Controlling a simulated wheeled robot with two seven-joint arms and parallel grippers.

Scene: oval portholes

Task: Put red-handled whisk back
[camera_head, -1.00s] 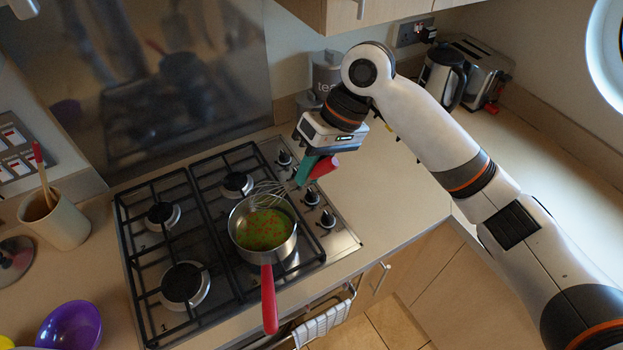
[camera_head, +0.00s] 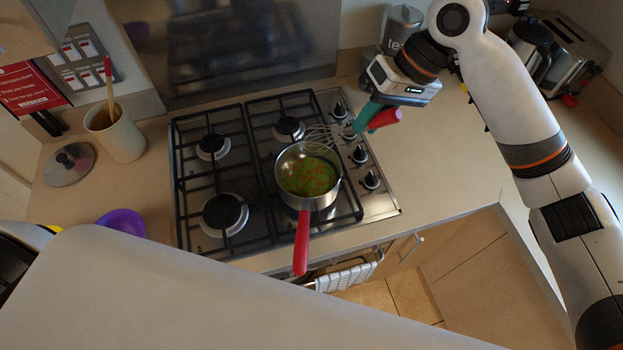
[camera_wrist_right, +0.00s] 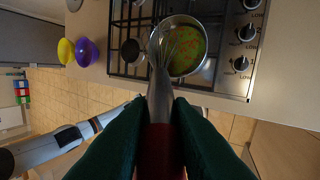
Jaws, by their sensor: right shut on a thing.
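The red-handled whisk (camera_head: 385,119) is held in my right gripper (camera_head: 369,117), whose green fingers are shut on its red handle. Its wire loops (camera_head: 326,134) point left, by the back right edge of the saucepan (camera_head: 308,203) in the head view. In the right wrist view the wires (camera_wrist_right: 164,48) overlap the pan's opening; height above it is hard to tell. The pan holds green soup with orange bits and sits on the hob's front right burner. A beige utensil pot (camera_head: 117,137) with a red-tipped wooden utensil stands left of the hob. My left gripper is out of view.
The gas hob (camera_head: 385,208) fills the middle. A glass lid (camera_head: 70,164) and purple bowl (camera_head: 121,222) lie on the left worktop. A grey canister (camera_head: 402,30), kettle (camera_head: 531,45) and toaster (camera_head: 565,48) stand at the back right. The right worktop (camera_head: 455,165) has free room.

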